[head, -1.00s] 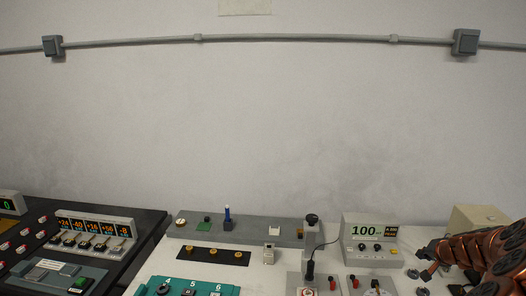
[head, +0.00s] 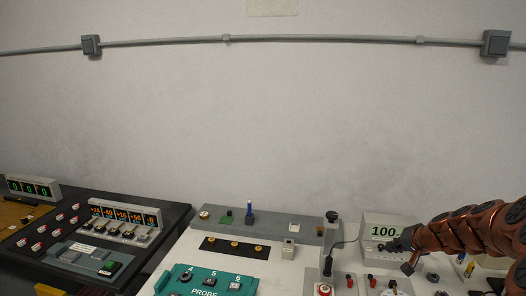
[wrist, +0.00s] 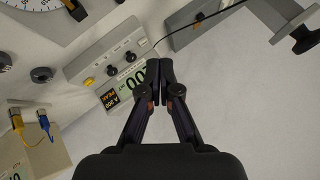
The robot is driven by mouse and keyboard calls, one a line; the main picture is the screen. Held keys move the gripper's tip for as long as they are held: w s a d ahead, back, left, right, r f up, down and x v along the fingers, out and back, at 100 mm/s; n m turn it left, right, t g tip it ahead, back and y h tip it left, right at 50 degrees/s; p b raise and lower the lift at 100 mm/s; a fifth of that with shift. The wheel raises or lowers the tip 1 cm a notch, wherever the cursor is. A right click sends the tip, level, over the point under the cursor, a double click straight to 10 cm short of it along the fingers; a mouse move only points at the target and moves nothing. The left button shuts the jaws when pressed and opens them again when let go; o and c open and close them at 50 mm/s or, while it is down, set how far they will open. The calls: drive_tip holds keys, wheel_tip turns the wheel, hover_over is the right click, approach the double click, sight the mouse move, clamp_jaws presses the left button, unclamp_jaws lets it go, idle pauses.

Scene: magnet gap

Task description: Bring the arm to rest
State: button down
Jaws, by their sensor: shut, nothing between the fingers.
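My gripper (wrist: 160,80) shows in the wrist view with its two fingertips together and nothing between them. In the head view my copper-coloured arm reaches in from the right edge. There the gripper (head: 402,256) is in front of the lower right part of the meter box (head: 383,231) and hides part of it. I cannot tell whether it touches the box.
A teal probe panel (head: 190,283) stands at the front of the white bench. A grey rail (head: 268,226) with small parts runs along the back. A black console (head: 150,222) with displays stands at left. In the wrist view, yellow and blue plugs (wrist: 28,122) are at left.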

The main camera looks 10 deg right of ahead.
drive_tip(key=s+a+r+n+g+y, duration=0.1)
drive_tip(key=s+a+r+n+g, duration=0.1)
drive_tip(key=s+a, duration=0.5)
drive_tip(key=s+a+r+n+g, duration=0.1)
drive_tip(key=s+a+n, duration=0.1)
drive_tip(key=a, duration=0.8)
drive_tip(key=s+a+r+n+g+y, duration=0.1)
drive_tip(key=s+a+r+n+g, duration=0.1)
drive_tip(key=s+a, duration=0.5)
drive_tip(key=s+a+g+h, duration=0.2)
drive_tip(key=s, duration=1)
drive_tip(key=s+a+f+n+g+h, duration=0.1)
drive_tip(key=s+a+g+h, duration=0.1)
drive_tip(key=s, duration=1)
drive_tip(key=shift+s+f+g, duration=0.15)
drive_tip(key=shift+s+g, duration=0.25)
drive_tip(key=shift+g, duration=0.2)
